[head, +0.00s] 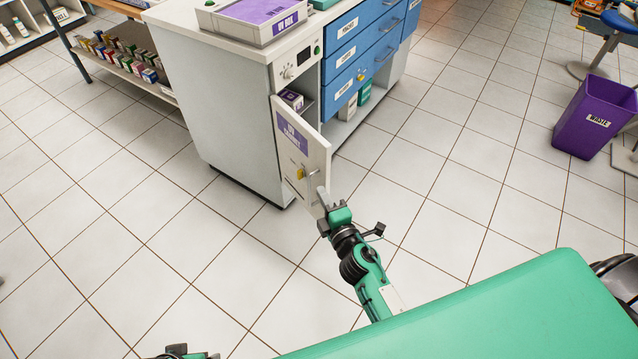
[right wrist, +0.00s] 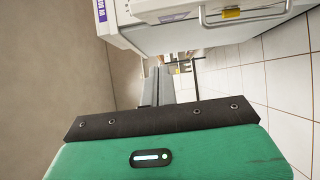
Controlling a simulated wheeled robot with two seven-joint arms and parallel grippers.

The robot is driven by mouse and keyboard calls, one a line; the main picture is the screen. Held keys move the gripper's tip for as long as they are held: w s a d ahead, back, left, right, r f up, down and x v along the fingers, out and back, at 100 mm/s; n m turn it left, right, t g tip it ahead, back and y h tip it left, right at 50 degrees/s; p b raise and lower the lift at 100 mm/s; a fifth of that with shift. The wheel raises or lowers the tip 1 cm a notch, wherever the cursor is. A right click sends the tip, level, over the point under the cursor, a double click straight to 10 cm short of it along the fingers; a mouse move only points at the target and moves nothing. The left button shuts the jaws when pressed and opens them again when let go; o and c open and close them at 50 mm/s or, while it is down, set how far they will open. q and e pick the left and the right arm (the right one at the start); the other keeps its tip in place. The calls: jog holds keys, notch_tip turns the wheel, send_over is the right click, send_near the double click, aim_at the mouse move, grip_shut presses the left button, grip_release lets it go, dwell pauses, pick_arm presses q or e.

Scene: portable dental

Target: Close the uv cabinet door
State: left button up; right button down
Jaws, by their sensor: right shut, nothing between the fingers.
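The UV cabinet door (head: 299,156) is white with a purple label and a yellow latch, and it stands open, swung out from the cabinet (head: 217,116). Purple-labelled boxes (head: 291,99) show inside the opening. My right gripper (head: 322,200) is at the door's lower free edge, close to its outer side; I cannot tell whether it touches. It is shut and empty. In the right wrist view the shut fingers (right wrist: 156,86) point past a white panel with a purple label and a handle. My left gripper (head: 180,352) shows only partly at the bottom edge.
Blue drawers (head: 362,50) are right of the cabinet. A purple waste bin (head: 595,118) stands at the right, and a stool (head: 610,30) behind it. A shelf with small boxes (head: 125,55) is at upper left. The tiled floor in front is clear.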

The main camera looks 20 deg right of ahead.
aim_at(322, 162)
jog(key=w+d, duration=0.1)
jog(key=w, duration=0.2)
jog(key=w+d, duration=0.1)
jog(key=w, duration=0.3)
jog(key=w+d+p, duration=0.1)
jog(key=w, duration=0.3)
pick_arm(q)
notch_tip(322, 162, down, 3)
jog(key=shift+r, duration=0.1)
pick_arm(e)
jog(key=shift+f, duration=0.1)
pick_arm(q)
jog(key=shift+w, duration=0.1)
pick_arm(e)
jog(key=shift+d, duration=0.15)
